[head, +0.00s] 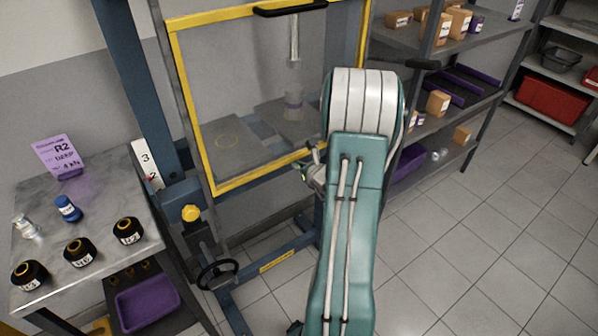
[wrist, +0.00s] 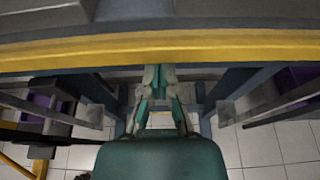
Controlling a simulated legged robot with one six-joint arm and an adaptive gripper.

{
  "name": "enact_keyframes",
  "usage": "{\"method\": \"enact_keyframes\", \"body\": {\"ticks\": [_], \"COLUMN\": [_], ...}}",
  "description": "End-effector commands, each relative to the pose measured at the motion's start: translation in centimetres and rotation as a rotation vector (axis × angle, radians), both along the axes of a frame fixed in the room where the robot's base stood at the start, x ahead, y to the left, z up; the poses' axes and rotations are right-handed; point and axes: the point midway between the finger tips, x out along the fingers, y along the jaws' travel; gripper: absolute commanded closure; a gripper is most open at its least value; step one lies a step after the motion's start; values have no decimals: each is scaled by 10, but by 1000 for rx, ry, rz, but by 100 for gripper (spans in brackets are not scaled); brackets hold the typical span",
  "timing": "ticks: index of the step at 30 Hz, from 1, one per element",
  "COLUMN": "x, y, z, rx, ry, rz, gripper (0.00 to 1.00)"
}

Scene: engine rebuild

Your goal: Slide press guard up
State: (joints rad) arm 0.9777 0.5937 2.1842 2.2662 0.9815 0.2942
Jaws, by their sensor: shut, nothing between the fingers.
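The press guard (head: 190,108) is a clear panel in a yellow frame on the front of the blue press (head: 136,75). A black handle (head: 290,9) sits at its top edge. Its lower yellow bar also crosses the upper part of the wrist view (wrist: 160,49). My gripper (head: 309,168) is at the right part of the lower bar, partly hidden by my arm. In the wrist view my gripper (wrist: 159,72) is shut and empty, its tips at the bar's lower edge. I cannot tell whether they touch it. Behind the panel are the press ram (head: 294,40) and bed plates (head: 232,142).
A black handwheel (head: 217,274) and yellow knob (head: 191,212) are on the press. Shelving (head: 480,60) with boxes stands right. Floor at lower right is clear.

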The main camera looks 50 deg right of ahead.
Motion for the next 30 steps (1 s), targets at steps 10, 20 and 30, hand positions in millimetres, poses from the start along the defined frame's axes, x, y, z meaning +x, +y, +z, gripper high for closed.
{"method": "enact_keyframes", "body": {"ticks": [10,20,30], "x": [0,0,0], "y": [0,1,0], "z": [4,39,64], "rx": [-1,-7,-2], "ry": [1,-2,-2], "rz": [-1,1,-1], "gripper": [100,100,100]}}
